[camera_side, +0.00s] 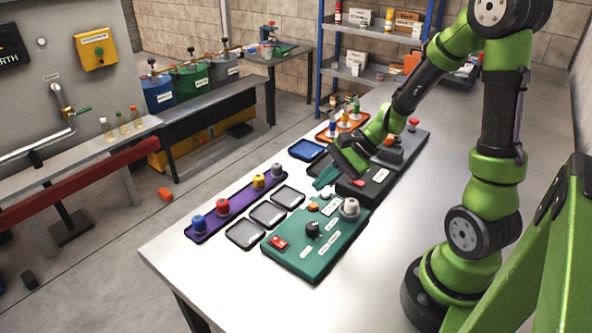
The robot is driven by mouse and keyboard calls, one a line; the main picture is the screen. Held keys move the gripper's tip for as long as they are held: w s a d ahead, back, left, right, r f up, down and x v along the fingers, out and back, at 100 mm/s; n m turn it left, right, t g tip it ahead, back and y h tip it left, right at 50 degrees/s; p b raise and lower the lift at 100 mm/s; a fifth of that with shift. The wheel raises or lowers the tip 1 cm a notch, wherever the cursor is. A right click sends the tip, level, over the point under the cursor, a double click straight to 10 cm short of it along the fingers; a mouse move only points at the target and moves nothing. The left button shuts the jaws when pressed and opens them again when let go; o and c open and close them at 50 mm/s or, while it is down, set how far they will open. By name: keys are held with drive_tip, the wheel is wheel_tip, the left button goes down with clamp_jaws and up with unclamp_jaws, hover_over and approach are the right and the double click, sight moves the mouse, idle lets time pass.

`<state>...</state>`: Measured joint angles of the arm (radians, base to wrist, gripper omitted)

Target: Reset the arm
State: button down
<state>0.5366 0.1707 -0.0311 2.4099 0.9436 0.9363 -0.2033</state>
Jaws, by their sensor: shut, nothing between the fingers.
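My gripper (326,178) is at the end of my green arm, a little above the table (375,262). It hangs over the area between the teal control box (300,258) and the dark box (365,192) behind it. Its fingers look shut with nothing held between them. The fingertips are small and partly merge with the things behind them. I cannot tell whether they touch anything.
A purple tray (236,212) with several coloured knobs lies at left, beside several dark-rimmed trays (268,214). A blue tray (307,149) and an orange rack (340,127) with bottles stand farther back. The table's front is clear.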

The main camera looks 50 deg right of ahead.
drive_tip(key=s+a+r+n+h, duration=0.2)
drive_tip(key=s+a+r+n, duration=0.2)
drive_tip(key=r+n, duration=0.3)
drive_tip(key=s+a+r+n+t+h, duration=0.1)
drive_tip(key=s+a+r+n+h, duration=0.1)
drive_tip(key=s+a+r+n, duration=0.2)
wheel_tip(320, 180, up, 4)
drive_tip(key=n, duration=0.3)
drive_tip(key=shift+s+r, duration=0.15)
drive_tip(key=shift+s, duration=0.15)
